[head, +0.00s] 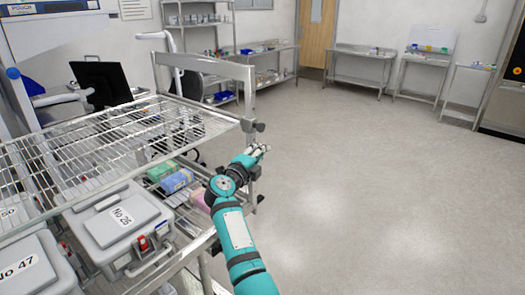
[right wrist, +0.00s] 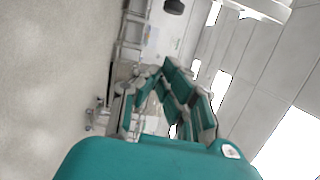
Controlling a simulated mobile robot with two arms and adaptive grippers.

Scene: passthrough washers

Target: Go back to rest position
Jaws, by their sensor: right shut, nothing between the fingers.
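My right gripper (head: 262,150) is at the end of the teal arm that reaches up from the bottom of the head view. It is beside the right end of the wire rack, over open floor, and a gap to the rack cannot be judged. In the right wrist view its fingers (right wrist: 160,85) come together, shut, with nothing held between them. My left gripper is in neither view.
The wire rack (head: 95,150) fills the left, with grey boxes (head: 125,225) labelled No 26 and No 47 below its top shelf. A blue packet (head: 177,180) lies there too. The floor (head: 370,190) to the right is clear, with steel tables (head: 360,55) far behind.

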